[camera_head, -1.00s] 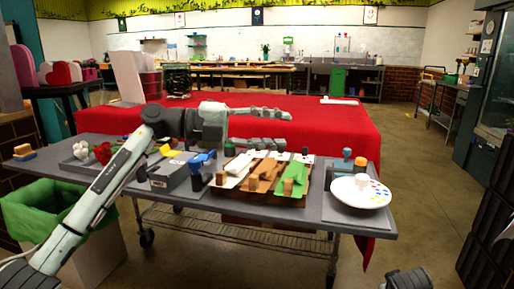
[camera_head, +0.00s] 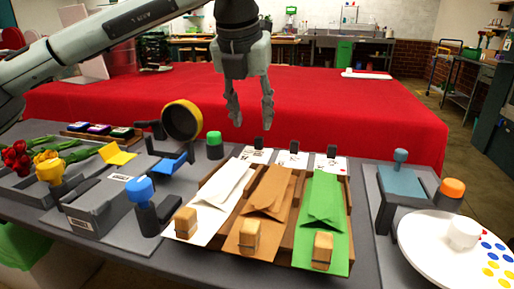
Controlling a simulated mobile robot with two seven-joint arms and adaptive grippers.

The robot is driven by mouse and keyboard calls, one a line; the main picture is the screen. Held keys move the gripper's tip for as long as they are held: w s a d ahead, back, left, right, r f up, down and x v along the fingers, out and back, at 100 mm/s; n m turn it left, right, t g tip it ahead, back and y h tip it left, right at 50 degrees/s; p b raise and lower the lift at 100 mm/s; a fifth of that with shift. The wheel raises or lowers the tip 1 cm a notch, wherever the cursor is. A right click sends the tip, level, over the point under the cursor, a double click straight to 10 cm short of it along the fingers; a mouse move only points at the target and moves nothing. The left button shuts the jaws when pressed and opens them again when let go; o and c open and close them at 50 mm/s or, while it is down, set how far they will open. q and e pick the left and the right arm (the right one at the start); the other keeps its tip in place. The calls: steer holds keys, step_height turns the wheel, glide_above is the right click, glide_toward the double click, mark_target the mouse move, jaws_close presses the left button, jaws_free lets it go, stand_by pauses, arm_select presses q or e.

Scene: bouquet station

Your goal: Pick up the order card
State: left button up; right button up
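My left gripper (camera_head: 252,120) points down, its two fingers apart with nothing between them. It hangs in front of the red-covered table and above the far side of the paper tray. Three small white cards stand behind the wrapping papers: a left one (camera_head: 255,156), a middle one (camera_head: 292,159) and a right one (camera_head: 328,165) with a red mark. Dark clips hold them. A yellow piece (camera_head: 117,158) rests on a grey labelled box (camera_head: 90,208). I cannot tell which is the order card. My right gripper is out of view.
White (camera_head: 210,205), brown (camera_head: 266,200) and green (camera_head: 325,205) papers lie in the tray with wooden blocks. A yellow ring roll (camera_head: 182,120) and flowers (camera_head: 50,166) are left. A round white plate with colored dots (camera_head: 440,248) is right.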

mark_target(259, 138)
arm_select(q)
steer(key=x, duration=0.5)
steer(key=shift+w+d+f, duration=0.2)
steer(key=shift+d+f, duration=0.1)
steer(key=shift+d, duration=0.1)
jaws_close()
